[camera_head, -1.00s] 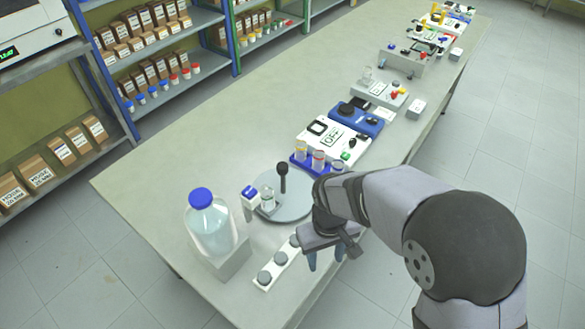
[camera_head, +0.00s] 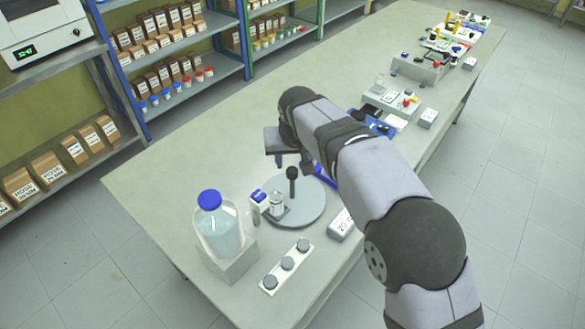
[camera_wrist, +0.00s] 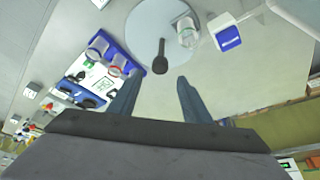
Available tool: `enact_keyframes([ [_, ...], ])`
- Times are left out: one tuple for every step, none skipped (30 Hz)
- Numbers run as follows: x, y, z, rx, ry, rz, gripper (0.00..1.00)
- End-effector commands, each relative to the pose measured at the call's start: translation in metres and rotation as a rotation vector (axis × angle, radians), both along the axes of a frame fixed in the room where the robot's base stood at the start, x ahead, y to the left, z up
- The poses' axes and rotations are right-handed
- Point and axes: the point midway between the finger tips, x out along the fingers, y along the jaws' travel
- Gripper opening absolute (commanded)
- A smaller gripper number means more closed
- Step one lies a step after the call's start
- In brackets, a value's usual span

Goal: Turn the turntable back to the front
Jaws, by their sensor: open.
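The turntable (camera_head: 310,207) is a round grey disc on the bench with an upright black knob (camera_head: 292,180) on it. A small clear glass vessel (camera_head: 277,203) sits at its left side. In the wrist view the disc (camera_wrist: 147,22), the knob (camera_wrist: 160,58) and the vessel (camera_wrist: 187,32) show at the top. My gripper (camera_head: 290,160) is behind the turntable, above the bench. In the wrist view my gripper (camera_wrist: 155,95) is open and empty, its two fingers apart and the knob beyond their tips, not between them.
A blue-capped bottle (camera_head: 216,225) stands in a grey holder at the left. A white strip with grey knobs (camera_head: 288,263) lies in front. A blue-topped white device (camera_wrist: 228,35) stands beside the disc. A blue rack with vials (camera_wrist: 112,50) is close to my fingers.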

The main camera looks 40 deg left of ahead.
Motion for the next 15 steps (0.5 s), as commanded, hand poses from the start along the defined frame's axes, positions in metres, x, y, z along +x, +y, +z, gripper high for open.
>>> enact_keyframes([
  [0.001, 0.0, -0.003, -0.002, 0.001, 0.0, 0.44],
  [0.002, 0.001, -0.005, -0.002, 0.001, 0.0, 0.44],
  [0.003, 0.002, -0.008, -0.004, 0.002, 0.001, 0.44],
  [0.003, 0.003, -0.012, -0.004, 0.002, 0.001, 0.44],
  [0.005, 0.004, -0.015, -0.004, 0.002, 0.001, 0.44],
  [0.006, 0.005, -0.019, -0.004, 0.003, 0.001, 0.44],
  [0.007, 0.006, -0.023, -0.004, 0.003, 0.001, 0.44],
  [0.008, 0.007, -0.027, -0.004, 0.002, 0.001, 0.44],
  [0.01, 0.008, -0.032, -0.004, 0.003, 0.001, 0.44],
  [0.011, 0.009, -0.035, -0.004, 0.003, 0.001, 0.44],
  [0.012, 0.011, -0.039, -0.004, 0.002, 0.001, 0.44],
  [0.013, 0.012, -0.044, -0.004, 0.002, 0.001, 0.44],
  [0.014, 0.013, -0.046, -0.003, 0.001, 0.001, 0.44],
  [0.015, 0.014, -0.049, -0.003, 0.001, 0.001, 0.44],
  [0.016, 0.015, -0.052, -0.003, 0.001, 0.001, 0.44],
])
